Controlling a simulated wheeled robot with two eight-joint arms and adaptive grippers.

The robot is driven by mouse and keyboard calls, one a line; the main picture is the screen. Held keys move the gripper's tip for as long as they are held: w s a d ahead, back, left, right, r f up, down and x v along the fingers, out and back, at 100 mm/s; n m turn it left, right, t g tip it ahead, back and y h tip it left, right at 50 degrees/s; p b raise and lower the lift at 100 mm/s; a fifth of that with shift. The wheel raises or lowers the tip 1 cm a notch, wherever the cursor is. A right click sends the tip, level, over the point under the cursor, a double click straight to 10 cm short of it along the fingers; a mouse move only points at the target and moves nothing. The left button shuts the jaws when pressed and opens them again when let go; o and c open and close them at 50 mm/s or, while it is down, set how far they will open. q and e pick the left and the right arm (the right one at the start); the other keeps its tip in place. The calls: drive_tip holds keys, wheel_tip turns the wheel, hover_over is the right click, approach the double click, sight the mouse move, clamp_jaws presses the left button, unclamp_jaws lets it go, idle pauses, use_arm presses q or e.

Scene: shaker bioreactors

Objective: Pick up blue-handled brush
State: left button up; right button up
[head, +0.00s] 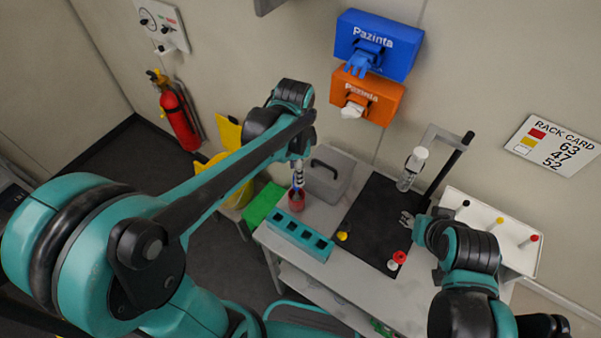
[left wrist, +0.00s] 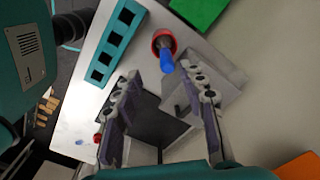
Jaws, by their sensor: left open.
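The blue-handled brush (left wrist: 167,62) stands in a small red cup (left wrist: 163,40), its blue handle end pointing up toward the left wrist camera. My left gripper (left wrist: 164,80) is open, with one finger on each side of the handle's line and nothing held. In the head view the red cup (head: 297,201) sits at the table's left side, and my left gripper (head: 297,168) is right above it, pointing down and covering most of the brush. My right gripper (head: 408,218) is small and partly hidden by its arm near the black mat's right edge.
A teal rack (head: 300,236) with square holes stands in front of the cup. A grey box with a handle (head: 326,178) is close behind it. A black mat (head: 372,215) holds a stand with a white-capped vessel (head: 414,160). A white tray (head: 505,232) lies at the right.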

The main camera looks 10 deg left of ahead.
use_arm(q)
drive_tip(key=f, duration=0.3)
drive_tip(key=f+b, duration=0.1)
drive_tip(key=f, duration=0.2)
drive_tip(key=w+f+b, duration=0.1)
drive_tip(key=f, duration=0.2)
drive_tip(key=shift+w+a, duration=0.1)
drive_tip(key=shift+a, duration=0.1)
drive_tip(key=shift+r, duration=0.1)
clamp_jaws()
